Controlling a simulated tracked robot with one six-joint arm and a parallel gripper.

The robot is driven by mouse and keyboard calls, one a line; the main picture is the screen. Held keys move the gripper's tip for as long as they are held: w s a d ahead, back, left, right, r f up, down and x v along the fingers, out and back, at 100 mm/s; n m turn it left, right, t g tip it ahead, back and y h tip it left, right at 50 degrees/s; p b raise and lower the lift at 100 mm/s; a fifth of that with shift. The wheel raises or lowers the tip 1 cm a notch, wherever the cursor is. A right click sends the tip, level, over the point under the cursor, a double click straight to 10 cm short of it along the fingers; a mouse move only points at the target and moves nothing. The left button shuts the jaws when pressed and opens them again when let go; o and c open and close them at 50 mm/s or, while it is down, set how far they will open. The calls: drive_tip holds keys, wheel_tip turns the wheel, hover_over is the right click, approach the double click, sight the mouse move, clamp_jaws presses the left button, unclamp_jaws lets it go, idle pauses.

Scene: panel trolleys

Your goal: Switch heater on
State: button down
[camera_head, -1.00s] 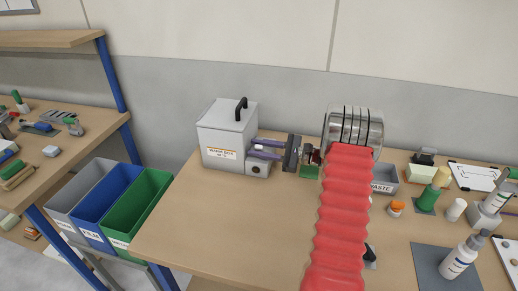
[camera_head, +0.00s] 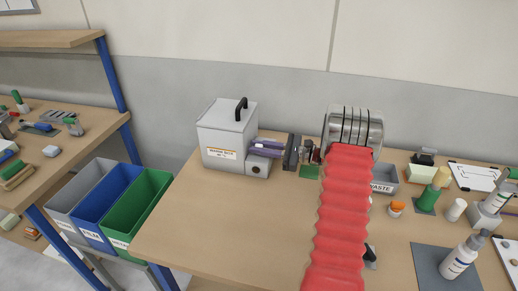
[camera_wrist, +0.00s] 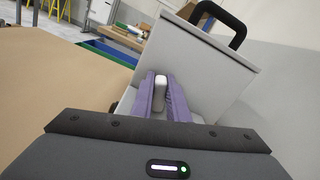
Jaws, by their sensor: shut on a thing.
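The heater is a grey-white box (camera_head: 226,128) with a black handle on its lid and a label on its front, on the wooden bench; it also fills the upper right of the wrist view (camera_wrist: 205,62). A small grey block with a dark round spot sits at its lower right. My gripper (camera_head: 262,146) reaches it from the right with purple fingers. In the wrist view the fingers (camera_wrist: 161,92) are closed on a small white switch part (camera_wrist: 160,82) on the heater's side. How far the switch is turned is hidden.
Grey, blue and green bins (camera_head: 137,212) stand left of the bench. A grey waste box (camera_head: 385,182), bottles and small parts lie to the right. The bench front (camera_head: 235,230) is clear.

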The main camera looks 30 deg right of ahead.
drive_tip(key=m, duration=0.2)
drive_tip(key=w+d+m, duration=0.1)
drive_tip(key=m, duration=0.1)
drive_tip(key=shift+d+r+m, duration=0.1)
drive_tip(key=shift+m, duration=0.3)
drive_tip(key=shift+w+d+f+m, duration=0.1)
drive_tip(key=shift+w+d+m, duration=0.15)
drive_tip(key=shift+m, duration=0.65)
drive_tip(key=shift+w+d+f+m, duration=0.1)
drive_tip(key=shift+w+d+m, duration=0.1)
drive_tip(key=shift+m, duration=0.7)
drive_tip(key=c, duration=1.7)
unclamp_jaws()
drive_tip(key=v, duration=1.3)
drive_tip(key=shift+s+d, duration=0.25)
drive_tip(key=shift+d, duration=0.05)
